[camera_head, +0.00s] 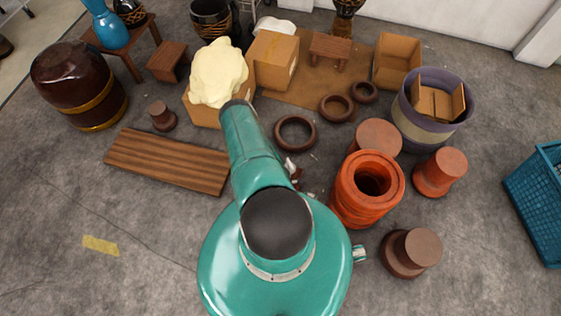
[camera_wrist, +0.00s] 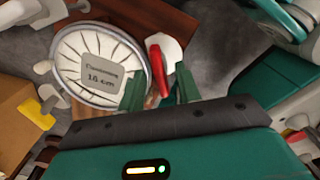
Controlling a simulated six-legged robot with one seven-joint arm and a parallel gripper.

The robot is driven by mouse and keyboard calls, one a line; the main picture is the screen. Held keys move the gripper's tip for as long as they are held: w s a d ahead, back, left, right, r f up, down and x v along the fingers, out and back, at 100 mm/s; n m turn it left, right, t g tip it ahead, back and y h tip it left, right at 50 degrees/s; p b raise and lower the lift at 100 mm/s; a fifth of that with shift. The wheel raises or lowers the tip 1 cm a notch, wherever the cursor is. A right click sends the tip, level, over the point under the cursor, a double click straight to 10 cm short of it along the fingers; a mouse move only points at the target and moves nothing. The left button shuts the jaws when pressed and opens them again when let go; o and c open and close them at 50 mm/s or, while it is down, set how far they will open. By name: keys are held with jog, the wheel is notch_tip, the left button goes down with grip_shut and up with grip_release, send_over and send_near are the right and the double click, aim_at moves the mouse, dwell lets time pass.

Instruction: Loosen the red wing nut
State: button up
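The red wing nut (camera_wrist: 158,70) shows in the wrist view as a narrow upright red piece beside a white rounded part (camera_wrist: 168,48). Left of it is a white round face (camera_wrist: 70,62) with dark radial lines and a grey label reading what looks like "Diameter 18 cm". My gripper (camera_wrist: 158,92) has its two green fingers apart, one on each side of the red piece's lower part. Narrow gaps seem to show on both sides; contact is hard to tell. In the head view my arm hides the gripper; small red and white bits (camera_head: 292,170) show beside it.
Orange-red stacked rings (camera_head: 367,208) stand right of my arm, near brown-topped orange pieces (camera_head: 440,172). A wooden plank board (camera_head: 165,160) lies left. Cardboard boxes (camera_head: 275,60) and a cream lump (camera_head: 218,72) are behind. The floor at front left is mostly clear.

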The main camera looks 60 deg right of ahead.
notch_tip(320, 180, up, 14)
dwell(0.6)
jog(key=shift+w, duration=0.15)
